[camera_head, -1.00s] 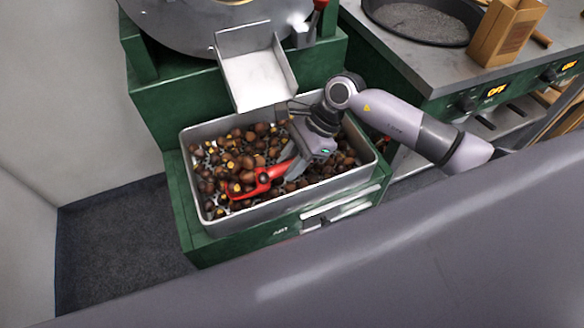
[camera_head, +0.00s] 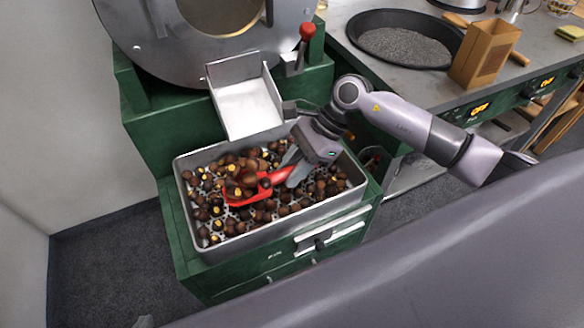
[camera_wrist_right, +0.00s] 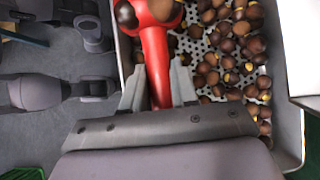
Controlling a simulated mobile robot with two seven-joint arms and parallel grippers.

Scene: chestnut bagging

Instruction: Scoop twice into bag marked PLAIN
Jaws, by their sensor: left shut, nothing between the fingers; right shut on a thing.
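My right gripper (camera_head: 292,170) is shut on the handle of a red scoop (camera_head: 262,181) over the metal tray (camera_head: 290,222) of chestnuts. The scoop's bowl is among the chestnuts and holds several. In the right wrist view, the red handle (camera_wrist_right: 157,62) runs between the two fingers, with chestnuts in the bowl at the top edge. A brown paper bag (camera_head: 482,58) stands upright on the counter at the upper right. I cannot read any marking on it. My left gripper is not clearly in view.
A metal chute (camera_head: 247,105) slopes down to the tray's back edge from a round drum (camera_head: 150,25). A dark pan of grey grains (camera_head: 408,45) sits beside the bag. Green cabinets (camera_head: 480,105) border the counter. The floor left of the tray is clear.

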